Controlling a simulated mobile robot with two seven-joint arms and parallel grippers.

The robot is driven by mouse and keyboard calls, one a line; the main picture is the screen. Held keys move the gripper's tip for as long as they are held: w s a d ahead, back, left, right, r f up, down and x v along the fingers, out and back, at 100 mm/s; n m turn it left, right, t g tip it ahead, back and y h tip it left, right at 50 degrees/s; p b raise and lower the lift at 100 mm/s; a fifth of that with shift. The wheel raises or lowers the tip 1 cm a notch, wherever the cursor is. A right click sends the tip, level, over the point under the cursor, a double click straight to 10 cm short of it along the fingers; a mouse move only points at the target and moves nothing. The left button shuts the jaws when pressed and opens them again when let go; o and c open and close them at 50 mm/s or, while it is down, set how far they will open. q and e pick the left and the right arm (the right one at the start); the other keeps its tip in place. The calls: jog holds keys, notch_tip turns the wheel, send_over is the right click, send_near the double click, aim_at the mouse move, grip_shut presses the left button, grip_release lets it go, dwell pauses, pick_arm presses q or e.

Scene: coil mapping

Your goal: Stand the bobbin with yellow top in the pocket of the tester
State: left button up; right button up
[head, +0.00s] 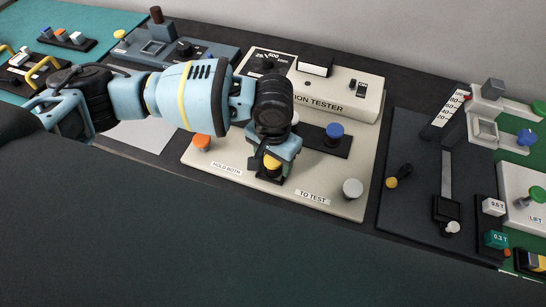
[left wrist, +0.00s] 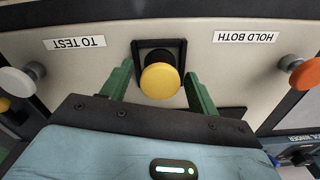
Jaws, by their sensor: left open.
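The bobbin with yellow top (head: 271,163) is at the front of the cream tester (head: 228,155), between the "HOLD BOTH" and "TO TEST" labels. In the left wrist view its round yellow top (left wrist: 160,81) overlaps the black-walled pocket (left wrist: 138,52). It appears to stand upright in the pocket, but its lower end is hidden. My left gripper (head: 272,172) is over it; in the left wrist view its two green fingers (left wrist: 160,90) are spread on either side of the yellow top, with gaps showing. My right gripper is not in view.
An orange button (head: 201,141) and a grey button (head: 352,188) stand on the tester's left and right. A blue-topped piece (head: 334,131) stands on a black strip behind the pocket. A dark device with a scale (head: 445,115) lies to the right.

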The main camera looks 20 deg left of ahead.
aim_at(272, 160)
pick_arm(q)
jog(key=shift+r, duration=0.4)
notch_tip(272, 160, up, 12)
jog(key=p, duration=0.1)
jog(key=shift+f, duration=0.25)
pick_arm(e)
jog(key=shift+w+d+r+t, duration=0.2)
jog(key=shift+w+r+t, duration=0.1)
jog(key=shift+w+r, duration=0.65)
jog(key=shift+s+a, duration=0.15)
pick_arm(q)
jog(key=shift+a, duration=0.1)
